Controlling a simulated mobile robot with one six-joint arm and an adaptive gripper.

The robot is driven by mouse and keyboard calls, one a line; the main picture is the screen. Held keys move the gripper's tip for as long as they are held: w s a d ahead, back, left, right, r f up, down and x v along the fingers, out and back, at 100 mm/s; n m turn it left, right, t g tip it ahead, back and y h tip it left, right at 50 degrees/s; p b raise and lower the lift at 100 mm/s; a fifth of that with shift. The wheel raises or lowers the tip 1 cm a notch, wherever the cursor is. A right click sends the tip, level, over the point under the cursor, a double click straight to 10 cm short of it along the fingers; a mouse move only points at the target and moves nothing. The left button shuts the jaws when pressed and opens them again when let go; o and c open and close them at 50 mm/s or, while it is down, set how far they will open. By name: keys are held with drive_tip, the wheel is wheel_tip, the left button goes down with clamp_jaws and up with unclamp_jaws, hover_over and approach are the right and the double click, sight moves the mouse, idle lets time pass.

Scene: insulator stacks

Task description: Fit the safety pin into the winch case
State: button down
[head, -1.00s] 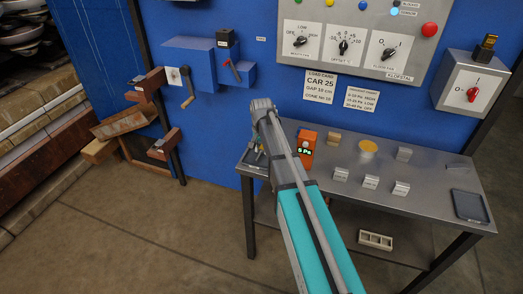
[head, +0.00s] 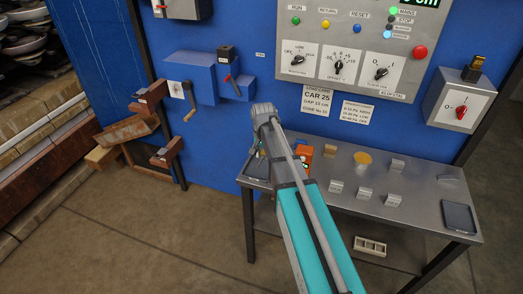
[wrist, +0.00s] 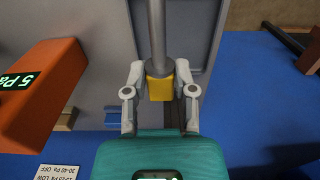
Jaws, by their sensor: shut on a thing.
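My gripper (wrist: 160,90) is shut on a yellow block with a grey rod running away from it, which looks like the safety pin (wrist: 158,86). In the head view my gripper (head: 257,146) is over the left end of the steel table, mostly hidden behind my arm, and the pin cannot be made out there. The blue winch case (head: 190,72) is on the blue wall, up and left of my gripper and apart from it.
Floor left of the table is clear.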

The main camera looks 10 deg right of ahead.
drive_tip(key=s+r+p, duration=0.4)
drive_tip(key=s+r, duration=0.1)
drive_tip(key=s, duration=0.5)
drive_tip(key=shift+s+r+p, duration=0.2)
drive_tip(key=shift+r+p, duration=0.15)
idle(0.5)
